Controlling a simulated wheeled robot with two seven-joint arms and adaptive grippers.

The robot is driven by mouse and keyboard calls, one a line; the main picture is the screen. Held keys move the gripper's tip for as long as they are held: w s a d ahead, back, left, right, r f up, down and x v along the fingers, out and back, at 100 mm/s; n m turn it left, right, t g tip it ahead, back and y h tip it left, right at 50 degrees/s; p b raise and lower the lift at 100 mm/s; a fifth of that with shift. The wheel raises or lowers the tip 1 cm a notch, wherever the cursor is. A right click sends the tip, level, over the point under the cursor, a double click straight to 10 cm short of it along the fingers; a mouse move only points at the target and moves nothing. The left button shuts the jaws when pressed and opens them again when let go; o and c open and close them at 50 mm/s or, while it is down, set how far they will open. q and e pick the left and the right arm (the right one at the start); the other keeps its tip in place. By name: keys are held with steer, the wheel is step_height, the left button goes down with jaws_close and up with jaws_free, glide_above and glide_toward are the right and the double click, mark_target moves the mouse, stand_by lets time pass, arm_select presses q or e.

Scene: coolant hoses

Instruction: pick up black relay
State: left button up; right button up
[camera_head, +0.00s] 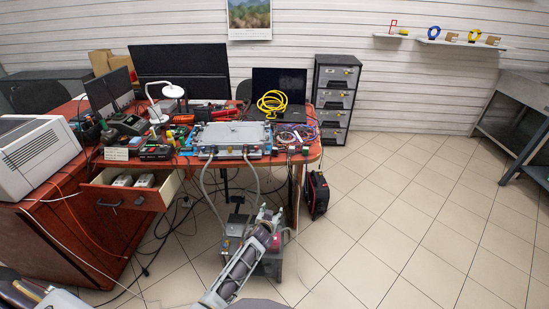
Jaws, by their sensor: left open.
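I cannot pick out the black relay with certainty; small dark parts lie among the clutter on the red-brown desk (185,172). My left gripper (269,214) is in the lower middle, below the desk's front edge. Its fingers point up toward the desk and are open, with nothing clearly held. A flat grey unit with blue fittings (231,134) sits on the desk above it. Two grey hoses (206,184) run from that unit down toward a grey box (272,268) on the floor, which my arm partly hides. My right gripper does not show.
A drawer (129,190) stands open at the desk's left front with pale items inside. Coiled yellow cable (272,103), a laptop (280,83) and a white lamp (172,91) crowd the desk. A black-and-red case (316,195) stands on the floor. The tiled floor at right is clear.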

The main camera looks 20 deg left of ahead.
arm_select(q)
steer(key=w+a+r+n+t+y+b, duration=0.1)
steer(key=w+r+t+b, duration=0.1)
steer(key=r, duration=0.7)
steer(key=w+a+r+n+t+y+b, duration=0.1)
steer(key=w+r+t+b, duration=0.1)
steer(key=w+r+b, duration=0.3)
steer(key=shift+w+a+r+n+b, duration=0.25)
steer(key=shift+r+b, duration=0.65)
steer(key=shift+r, duration=1.05)
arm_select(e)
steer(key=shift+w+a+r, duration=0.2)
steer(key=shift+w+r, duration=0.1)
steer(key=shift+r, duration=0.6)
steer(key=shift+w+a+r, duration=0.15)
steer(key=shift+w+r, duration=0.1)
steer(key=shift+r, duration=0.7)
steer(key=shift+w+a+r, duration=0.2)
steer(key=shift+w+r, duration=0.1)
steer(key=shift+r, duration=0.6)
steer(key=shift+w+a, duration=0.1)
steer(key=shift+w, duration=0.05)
